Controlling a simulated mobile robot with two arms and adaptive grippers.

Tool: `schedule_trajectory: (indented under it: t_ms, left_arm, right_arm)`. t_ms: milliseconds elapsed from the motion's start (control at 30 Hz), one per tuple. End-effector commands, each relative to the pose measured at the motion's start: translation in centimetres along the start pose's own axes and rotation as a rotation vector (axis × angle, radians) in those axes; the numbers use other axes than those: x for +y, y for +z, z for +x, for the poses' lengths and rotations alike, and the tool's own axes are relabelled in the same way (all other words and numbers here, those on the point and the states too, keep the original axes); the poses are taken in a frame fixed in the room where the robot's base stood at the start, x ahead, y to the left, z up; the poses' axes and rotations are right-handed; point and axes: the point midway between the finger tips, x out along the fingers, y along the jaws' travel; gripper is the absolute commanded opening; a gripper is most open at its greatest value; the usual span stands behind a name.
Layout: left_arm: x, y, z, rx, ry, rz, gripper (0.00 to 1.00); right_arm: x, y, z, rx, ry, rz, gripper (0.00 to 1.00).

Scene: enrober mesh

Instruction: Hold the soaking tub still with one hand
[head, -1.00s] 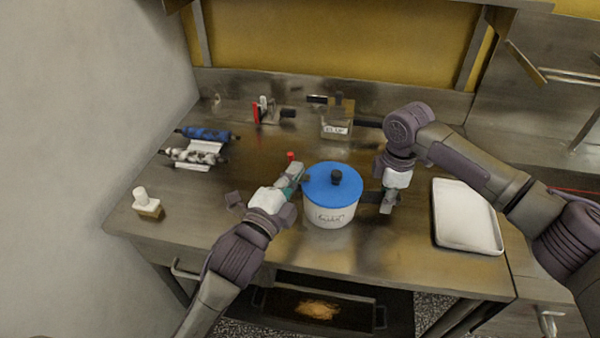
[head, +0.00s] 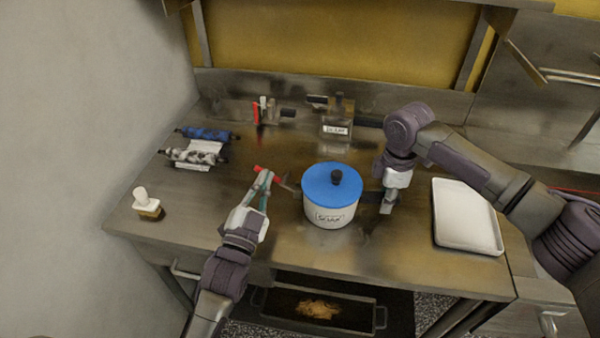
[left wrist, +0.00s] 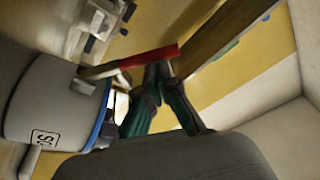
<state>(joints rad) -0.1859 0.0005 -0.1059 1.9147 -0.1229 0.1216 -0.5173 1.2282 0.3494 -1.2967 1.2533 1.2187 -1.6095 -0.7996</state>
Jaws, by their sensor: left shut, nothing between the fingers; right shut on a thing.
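The soaking tub (head: 322,216) is a white round pot with a blue lid (head: 330,190) and a dark knob, upright on the steel table. Its labelled side and rim fill the left of the left wrist view (left wrist: 38,105). My right gripper (head: 387,205) is at the tub's right side, shut on the tub there; the exact contact is hard to see. My left gripper (head: 267,178) is shut and empty, left of the tub and apart from it. A thin red bar (head: 266,173) shows right at its fingertips, also in the left wrist view (left wrist: 150,57).
A white tray (head: 438,222) lies at the right. Blue (head: 205,133) and mottled rolls (head: 190,156) lie at the back left. A labelled clear container (head: 337,122) stands at the back. The front middle is clear.

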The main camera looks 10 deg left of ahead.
Motion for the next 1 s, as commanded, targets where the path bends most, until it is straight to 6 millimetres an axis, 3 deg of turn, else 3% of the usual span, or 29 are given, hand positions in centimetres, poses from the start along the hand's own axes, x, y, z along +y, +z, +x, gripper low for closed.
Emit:
schedule_trajectory:
  t_ms: [267, 467, 800, 1000]
  left_arm:
    - [0.0, -0.6, -0.1, 0.003, 0.001, 0.004, 0.0]
    - [0.1, -3.8, -0.9, 0.003, -0.001, -0.001, 0.0]
    - [0.1, -3.9, -8.3, -0.002, 0.003, 0.004, 0.0]
    - [0.0, -3.9, -10.5, 0.001, 0.002, 0.004, 0.0]
  right_arm:
    - [0.0, 0.0, 0.0, -0.001, 0.0, 0.001, 0.0]
    - [0.0, 0.0, 0.0, -0.001, 0.0, 0.001, 0.0]
    - [0.0, 0.0, 0.0, -0.001, 0.0, 0.0, 0.0]
    - [0.0, 0.0, 0.0, 0.0, 0.0, 0.0, 0.0]
